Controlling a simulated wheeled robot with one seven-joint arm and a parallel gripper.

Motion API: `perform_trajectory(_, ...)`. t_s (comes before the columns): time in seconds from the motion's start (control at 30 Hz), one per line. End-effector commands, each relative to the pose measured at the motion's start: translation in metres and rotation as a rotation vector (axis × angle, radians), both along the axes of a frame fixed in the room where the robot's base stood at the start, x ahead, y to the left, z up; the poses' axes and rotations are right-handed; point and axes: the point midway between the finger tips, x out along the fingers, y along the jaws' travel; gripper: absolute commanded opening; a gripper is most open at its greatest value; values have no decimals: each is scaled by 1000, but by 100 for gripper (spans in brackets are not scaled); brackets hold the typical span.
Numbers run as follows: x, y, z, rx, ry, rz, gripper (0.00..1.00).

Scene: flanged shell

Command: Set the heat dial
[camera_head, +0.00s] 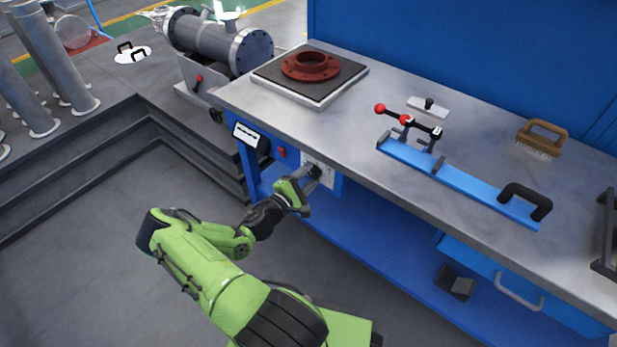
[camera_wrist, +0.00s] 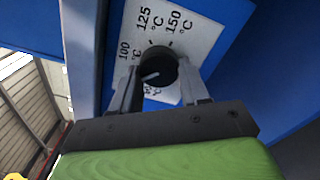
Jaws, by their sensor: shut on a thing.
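The heat dial (camera_wrist: 158,66) is a round black knob on a white plate (camera_wrist: 205,38) marked 100, 125 and 150 °C, with a lower label partly hidden. Its white pointer line points left and slightly down in the wrist view, below the 100 mark. My gripper (camera_wrist: 160,82) has one finger on each side of the knob and is shut on it. In the head view my gripper (camera_head: 312,177) is at the white plate (camera_head: 327,180) on the bench front and mostly covers the dial.
A small display (camera_head: 250,135) and a red switch (camera_head: 281,152) are left of the dial plate. The bench top (camera_head: 330,125) overhangs above. On it are a red flange (camera_head: 310,66) on a plate, a blue clamp fixture (camera_head: 460,180) and a brush (camera_head: 541,138).

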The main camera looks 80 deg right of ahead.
Motion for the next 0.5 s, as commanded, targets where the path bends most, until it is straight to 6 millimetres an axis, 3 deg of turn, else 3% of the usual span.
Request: perform_trajectory(0.5,1,0,0,-185,-438,-1,15)
